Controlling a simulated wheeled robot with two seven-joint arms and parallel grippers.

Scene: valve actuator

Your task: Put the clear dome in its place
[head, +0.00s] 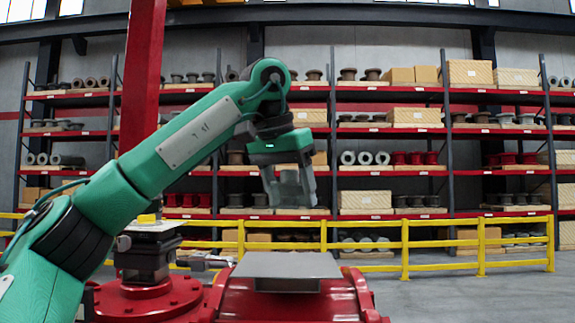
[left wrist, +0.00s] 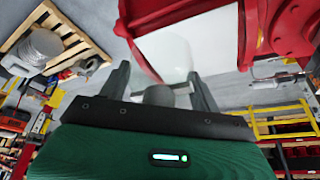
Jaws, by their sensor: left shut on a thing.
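My left gripper (head: 291,200) is shut on the clear dome (head: 289,186), held in the air fingers down, above and behind the grey plate. In the left wrist view the dome (left wrist: 172,62) is see-through and pale, with a grey part (left wrist: 159,96) between the two fingers (left wrist: 161,88). A dark unit (head: 146,258) with a white top plate and a small yellow piece (head: 147,218) stands on a red flange (head: 150,298), left of the gripper and partly behind my arm. The dome is apart from it. My right gripper is not in view.
A red housing with a flat grey plate (head: 288,266) lies below the gripper. A red post (head: 142,75) rises behind my arm. Yellow railing (head: 444,221) and loaded shelves (head: 390,131) stand farther back. A wooden pallet (left wrist: 62,41) lies on the floor.

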